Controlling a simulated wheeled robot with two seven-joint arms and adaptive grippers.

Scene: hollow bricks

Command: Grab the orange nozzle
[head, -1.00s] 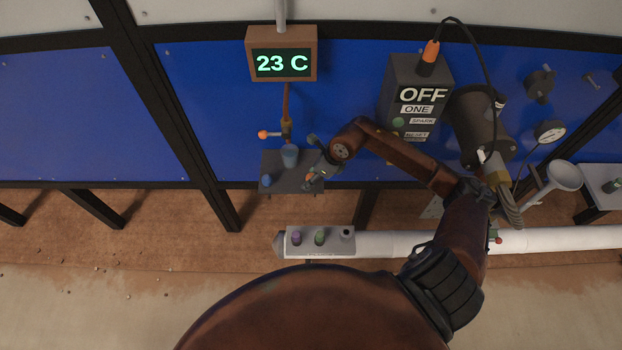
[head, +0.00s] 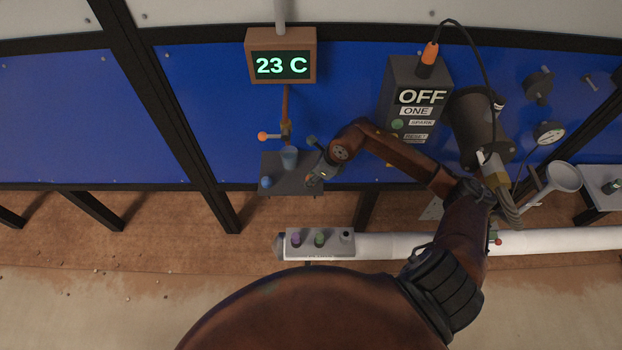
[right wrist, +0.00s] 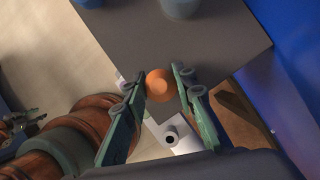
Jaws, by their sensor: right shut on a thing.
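The orange nozzle (right wrist: 160,84) shows as a round orange end between the two green fingers of my right gripper (right wrist: 160,80) in the right wrist view. The fingers press on it from both sides, and it sits over the front edge of the grey shelf (right wrist: 205,45). In the head view my right gripper (head: 312,178) is at the right end of that shelf, and the nozzle is hidden by it.
Below, a grey holder (head: 306,248) on the white pipe bears a purple nozzle (head: 296,239), a green nozzle (head: 319,239) and a hole. An orange-tipped lever (head: 263,136) sticks out above the shelf.

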